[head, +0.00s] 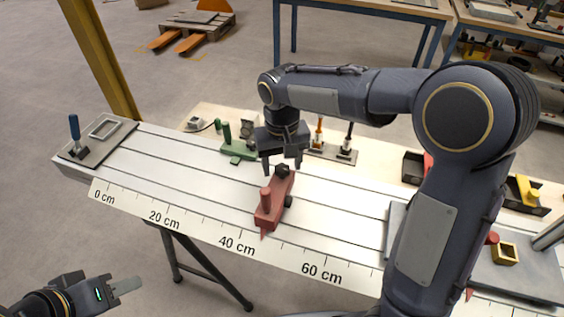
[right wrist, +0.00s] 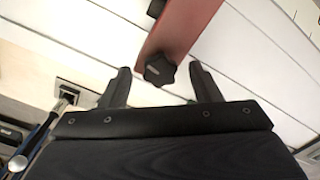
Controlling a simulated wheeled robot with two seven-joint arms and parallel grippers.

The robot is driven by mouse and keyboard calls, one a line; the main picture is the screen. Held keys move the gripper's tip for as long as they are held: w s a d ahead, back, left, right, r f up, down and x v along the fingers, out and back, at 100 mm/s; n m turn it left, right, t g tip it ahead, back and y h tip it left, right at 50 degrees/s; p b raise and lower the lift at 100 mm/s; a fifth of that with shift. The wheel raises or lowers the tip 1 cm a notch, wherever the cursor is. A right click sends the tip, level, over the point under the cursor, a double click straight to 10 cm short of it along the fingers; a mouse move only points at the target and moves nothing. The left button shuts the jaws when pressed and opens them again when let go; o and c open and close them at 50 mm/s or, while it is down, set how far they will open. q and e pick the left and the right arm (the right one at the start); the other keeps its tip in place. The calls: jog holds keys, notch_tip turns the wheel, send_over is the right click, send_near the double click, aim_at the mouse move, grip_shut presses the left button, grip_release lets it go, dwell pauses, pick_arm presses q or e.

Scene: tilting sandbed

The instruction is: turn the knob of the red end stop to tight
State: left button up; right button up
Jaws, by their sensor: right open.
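The red end stop (head: 269,207) stands on the white slotted bed, its pointer a little past the 40 cm mark. Its black lobed knob (head: 282,170) is at its far end; in the right wrist view the knob (right wrist: 159,70) shows a small pale mark. My right gripper (head: 283,163) is open above the knob, fingers pointing down. In the right wrist view the knob lies between the two fingertips with gaps on both sides. My left gripper (head: 112,289) is at the lower left, away from the bed; its jaw state is unclear.
A grey plate (head: 100,140) is at the bed's left end; another grey plate (head: 515,272) with small parts is at the right.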

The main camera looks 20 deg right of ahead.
aim_at(283, 168)
notch_tip(283, 168, up, 8)
jog(key=shift+f, duration=0.15)
dwell(0.6)
jog(key=s+d+t+y, duration=0.25)
jog(key=s+d, duration=0.55)
jog(key=s, duration=0.4)
jog(key=s+f+m+t+y, duration=0.1)
jog(key=s+f+t, duration=0.2)
jog(key=s, duration=0.7)
jog(key=shift+a+f+m, duration=0.3)
jog(key=shift+f, duration=0.55)
